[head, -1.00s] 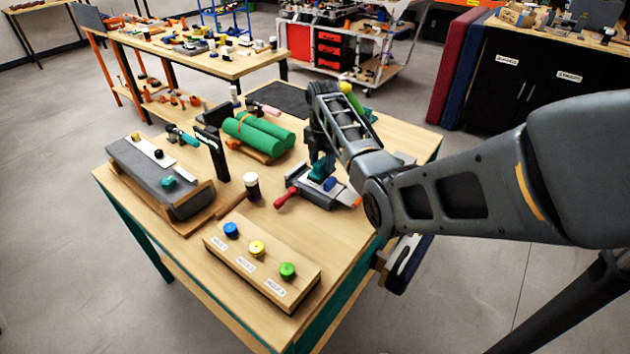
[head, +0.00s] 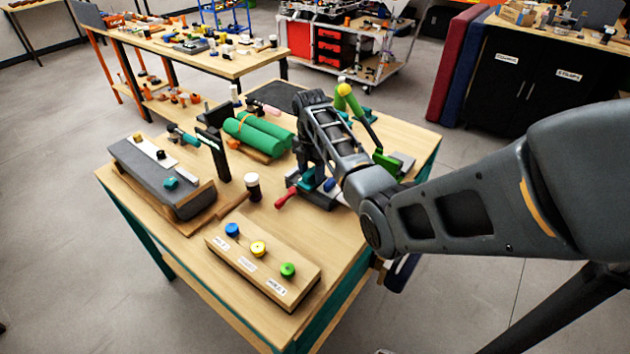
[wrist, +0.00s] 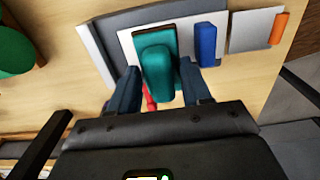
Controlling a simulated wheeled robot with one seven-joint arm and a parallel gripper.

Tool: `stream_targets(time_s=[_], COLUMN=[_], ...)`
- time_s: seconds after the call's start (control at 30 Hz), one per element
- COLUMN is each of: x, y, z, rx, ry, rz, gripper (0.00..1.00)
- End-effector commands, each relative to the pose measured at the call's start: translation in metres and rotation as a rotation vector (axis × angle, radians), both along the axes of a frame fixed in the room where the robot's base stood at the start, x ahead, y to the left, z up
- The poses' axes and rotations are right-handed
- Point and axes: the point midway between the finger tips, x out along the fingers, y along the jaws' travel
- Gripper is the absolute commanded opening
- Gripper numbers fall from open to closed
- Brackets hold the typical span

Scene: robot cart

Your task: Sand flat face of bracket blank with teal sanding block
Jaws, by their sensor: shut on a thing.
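My gripper (head: 309,180) is over the grey vise-like fixture (head: 328,202) near the middle of the bench. In the wrist view my gripper (wrist: 160,90) has its two dark fingers on either side of the teal sanding block (wrist: 158,62), shut on it. The block lies over a pale flat plate (wrist: 186,36), which looks like the bracket blank. The block hides part of the plate, and I cannot tell whether they touch. A blue block (wrist: 205,45) stands to the right of the teal block. The fixture's red handle (head: 285,198) sticks out to the left.
Green rolls (head: 262,134) lie behind my gripper. A dark cup (head: 253,187) stands to its left. A wooden block with coloured knobs (head: 262,262) is at the front. A green jointed stand (head: 360,117) is at the right.

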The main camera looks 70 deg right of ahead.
Motion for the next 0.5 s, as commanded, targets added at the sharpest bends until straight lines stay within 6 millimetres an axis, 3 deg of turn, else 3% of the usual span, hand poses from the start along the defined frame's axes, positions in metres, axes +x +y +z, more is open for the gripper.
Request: stream_targets(time_s=[0.2,0.5], x=[0.004,0.004], y=[0.016,0.016], z=[-0.001,0.000], rx=[0.002,0.002], ry=[0.001,0.001], rz=[0.002,0.001], gripper=[0.14,0.14])
